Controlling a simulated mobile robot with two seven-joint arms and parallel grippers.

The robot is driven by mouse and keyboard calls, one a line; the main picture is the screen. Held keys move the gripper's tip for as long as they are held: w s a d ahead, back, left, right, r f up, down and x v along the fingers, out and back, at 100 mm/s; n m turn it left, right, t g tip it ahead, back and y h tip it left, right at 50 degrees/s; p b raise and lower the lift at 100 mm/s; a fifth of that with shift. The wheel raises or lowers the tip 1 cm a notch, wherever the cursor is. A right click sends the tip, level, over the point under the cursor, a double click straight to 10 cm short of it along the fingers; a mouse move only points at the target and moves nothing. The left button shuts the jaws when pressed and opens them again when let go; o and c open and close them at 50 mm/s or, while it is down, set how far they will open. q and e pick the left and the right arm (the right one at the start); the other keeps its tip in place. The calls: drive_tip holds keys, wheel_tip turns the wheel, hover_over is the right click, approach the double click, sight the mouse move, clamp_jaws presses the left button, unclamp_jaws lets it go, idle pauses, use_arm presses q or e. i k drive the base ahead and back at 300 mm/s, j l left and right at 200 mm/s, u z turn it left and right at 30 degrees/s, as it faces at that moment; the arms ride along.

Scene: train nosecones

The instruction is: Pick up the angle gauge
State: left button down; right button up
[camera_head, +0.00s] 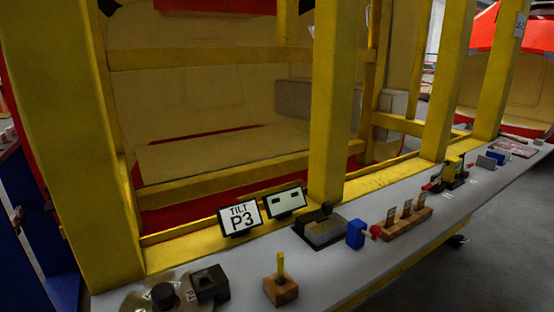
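No object is clearly readable as the angle gauge at this size. A small blue block (355,234) stands near the middle of the grey bench, with a red round part (375,232) beside it. Neither of my grippers is in view.
The narrow grey bench (345,279) runs along a yellow frame with upright posts (336,100). On it are a wooden block with a yellow peg (281,290), a dark grey block (324,231), a wooden card holder (407,224) and a yellow-black device (453,172). Floor lies right.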

sight(449, 171)
drive_tip(key=k+l+z, duration=0.1)
drive_tip(key=l, duration=0.5)
drive_tip(key=k+l+z, duration=0.1)
drive_tip(key=l, duration=0.5)
drive_tip(key=k+l+z, duration=0.1)
drive_tip(key=l, duration=0.5)
drive_tip(key=k+l+z, duration=0.15)
drive_tip(key=l, duration=0.5)
drive_tip(key=i+l+u, duration=0.35)
drive_tip(key=i+l, duration=0.4)
drive_tip(key=i, duration=0.2)
drive_tip(key=i+l+u, duration=0.3)
drive_tip(key=i+l, duration=0.5)
drive_tip(key=l, duration=0.15)
